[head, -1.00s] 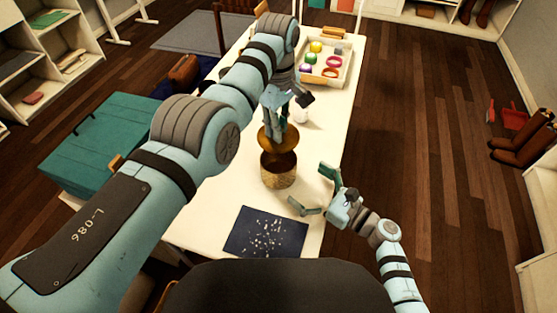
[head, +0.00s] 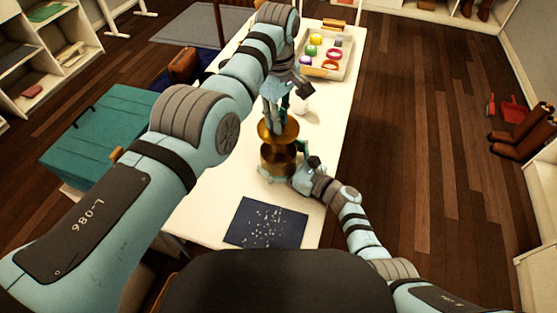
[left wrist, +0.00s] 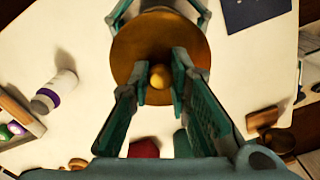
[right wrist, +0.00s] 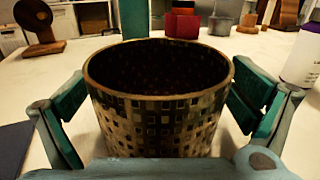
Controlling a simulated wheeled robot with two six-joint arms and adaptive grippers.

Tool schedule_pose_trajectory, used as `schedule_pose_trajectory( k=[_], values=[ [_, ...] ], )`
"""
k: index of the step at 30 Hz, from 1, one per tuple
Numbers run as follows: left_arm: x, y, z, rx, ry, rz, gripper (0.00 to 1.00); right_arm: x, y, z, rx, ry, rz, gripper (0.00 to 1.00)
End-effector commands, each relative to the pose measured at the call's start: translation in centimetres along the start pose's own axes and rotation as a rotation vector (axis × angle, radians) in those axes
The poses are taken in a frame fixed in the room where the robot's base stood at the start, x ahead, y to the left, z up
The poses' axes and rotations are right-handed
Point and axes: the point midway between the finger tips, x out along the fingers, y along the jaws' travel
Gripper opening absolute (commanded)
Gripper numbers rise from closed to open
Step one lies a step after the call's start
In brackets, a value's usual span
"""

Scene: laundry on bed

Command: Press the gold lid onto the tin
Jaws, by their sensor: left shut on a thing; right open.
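The tin (head: 277,160) stands upright on the white table, with a dark checkered pattern. In the right wrist view the tin (right wrist: 160,112) shows its open rim and dark inside. The round gold lid (head: 268,133) is above the tin in the head view. In the left wrist view my left gripper (left wrist: 160,78) is shut on the knob of the gold lid (left wrist: 135,50). My right gripper (head: 283,178) is low at the table, its open fingers on both sides of the tin. In the right wrist view a gap shows beside the right finger; contact on the left is unclear.
A dark blue mat (head: 266,222) with small pale bits lies in front of the tin. A tray (head: 328,68) of coloured items stands at the table's far end. A white bottle (left wrist: 55,92) with a purple band stands near the lid. A teal box (head: 100,135) is left of the table.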

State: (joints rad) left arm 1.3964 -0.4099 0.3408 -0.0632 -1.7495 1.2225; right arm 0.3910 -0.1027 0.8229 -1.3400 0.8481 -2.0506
Motion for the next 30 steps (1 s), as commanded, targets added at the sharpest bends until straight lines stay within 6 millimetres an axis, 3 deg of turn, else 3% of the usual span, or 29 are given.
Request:
schedule_pose_trajectory(
  k=[5, 14, 27, 30],
  values=[
    [0.0, 0.0, 0.0, 0.000, 0.000, 0.000, 0.00, 1.5, 0.1, 0.0, 0.000, 0.001, 0.001, 1.00],
    [0.0, 0.0, 0.0, 0.000, 0.000, 0.000, 0.00, 1.6, 0.1, 0.0, -0.001, 0.001, 0.001, 1.00],
    [0.0, 0.0, 0.0, 0.000, 0.000, 0.000, 0.00, 1.6, 0.1, 0.0, 0.000, 0.001, 0.001, 0.30],
    [0.1, 0.0, 0.0, -0.008, 0.000, 0.000, 0.00, 1.6, 0.1, 0.0, 0.000, 0.001, 0.001, 0.26]
  ],
)
